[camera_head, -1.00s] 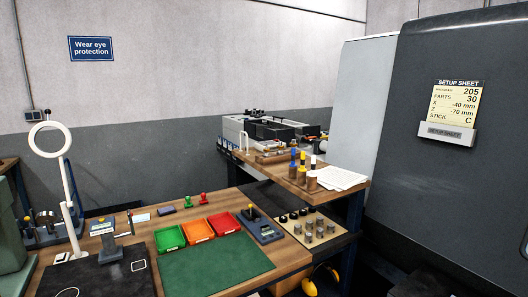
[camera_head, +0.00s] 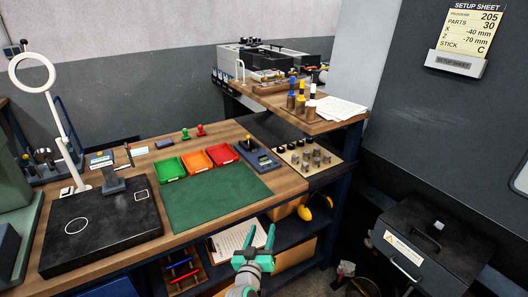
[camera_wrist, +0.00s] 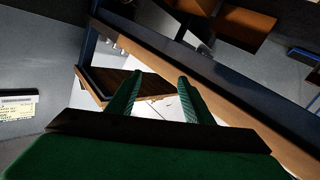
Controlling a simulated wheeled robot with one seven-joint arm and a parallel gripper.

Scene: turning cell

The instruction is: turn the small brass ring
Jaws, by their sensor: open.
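My gripper (camera_head: 261,232) is in the lower middle of the head view, in front of the bench edge. Its two green fingers stand apart with nothing between them. The fingers also show in the wrist view (camera_wrist: 157,92), apart and empty. I cannot make out a small brass ring in either view. Several small grey metal parts (camera_head: 316,156) stand on a tan board (camera_head: 307,172) at the right of the bench, too small to tell apart.
A green mat (camera_head: 215,197) lies on the bench, clear on top. Green (camera_head: 169,169), orange (camera_head: 195,162) and red (camera_head: 221,154) trays stand behind it. A raised shelf with bottles and papers (camera_head: 337,108) is at the back right. A dark bin (camera_head: 432,245) stands at the lower right.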

